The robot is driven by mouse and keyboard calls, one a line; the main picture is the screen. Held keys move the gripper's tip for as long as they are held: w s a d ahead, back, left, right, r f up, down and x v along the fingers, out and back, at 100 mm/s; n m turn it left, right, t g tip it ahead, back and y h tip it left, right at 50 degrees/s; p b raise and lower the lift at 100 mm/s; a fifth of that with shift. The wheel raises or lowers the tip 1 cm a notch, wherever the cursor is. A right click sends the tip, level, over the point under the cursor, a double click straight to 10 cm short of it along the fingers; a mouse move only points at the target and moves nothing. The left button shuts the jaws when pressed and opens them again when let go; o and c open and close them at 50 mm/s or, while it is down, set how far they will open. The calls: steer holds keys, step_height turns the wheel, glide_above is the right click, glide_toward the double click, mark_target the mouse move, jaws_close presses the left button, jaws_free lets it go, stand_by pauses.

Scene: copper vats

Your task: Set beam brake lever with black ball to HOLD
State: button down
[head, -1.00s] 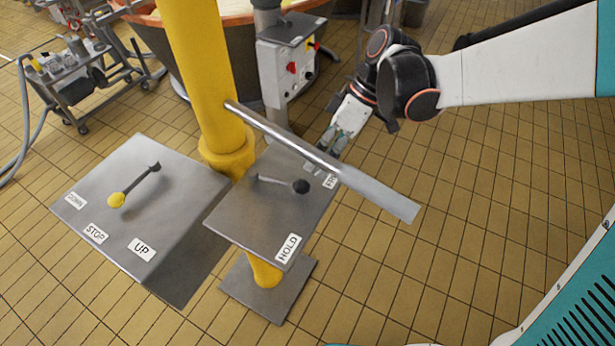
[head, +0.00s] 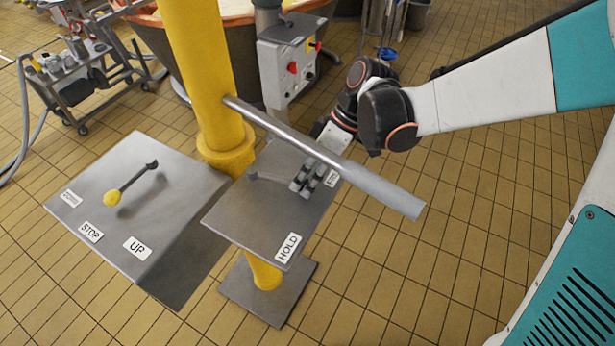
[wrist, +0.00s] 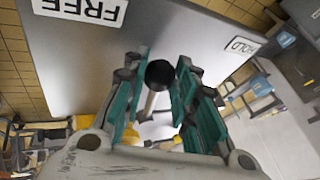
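A grey metal beam (head: 375,188) crosses above the plate, from the yellow column (head: 200,80) toward the right, close to my gripper. A second plate (head: 185,188) with a yellow-ball lever (head: 112,198) stands at left. Open tiled floor lies at right.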

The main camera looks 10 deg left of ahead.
steer(key=shift+s+a+m+t, duration=0.15)
steer(key=shift+s+m+t, duration=0.25)
steer(key=shift+s+m, duration=0.45)
steer(key=c, duration=1.6)
jaws_free()
steer(key=shift+s, duration=0.1)
steer(key=shift+o, duration=0.2)
steer(key=v, duration=1.2)
